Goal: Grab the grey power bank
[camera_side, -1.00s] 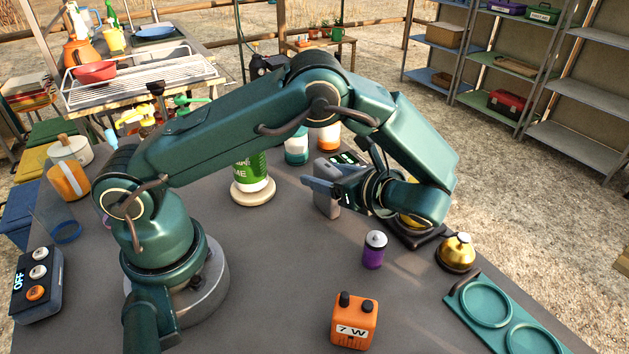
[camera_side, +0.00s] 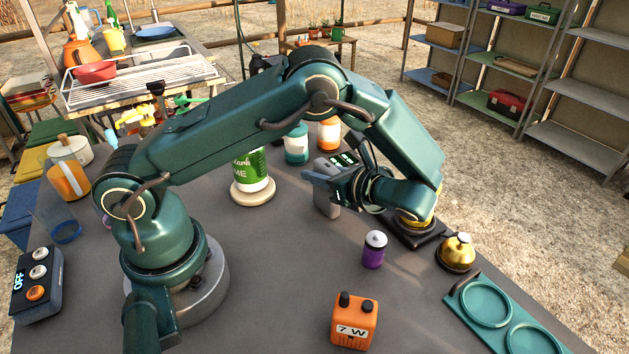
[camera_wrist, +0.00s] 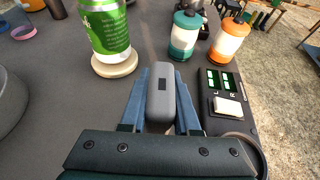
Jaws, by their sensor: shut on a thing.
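The grey power bank (camera_side: 327,202) stands upright on the dark table, under and between my gripper's fingers. In the wrist view the power bank (camera_wrist: 161,97) shows as a rounded grey block with a small dark panel on top. My gripper (camera_wrist: 161,88) has one blue-grey finger along each long side of it and is shut on it. In the side view my gripper (camera_side: 322,180) partly hides its upper part. I cannot tell whether its base is clear of the table.
A green can (camera_side: 250,172) on a pale round coaster stands left of the power bank. Teal (camera_side: 297,144) and orange (camera_side: 329,133) canisters stand behind. A dark device with green displays (camera_wrist: 226,100) is close on the right. A purple canister (camera_side: 374,250) stands in front.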

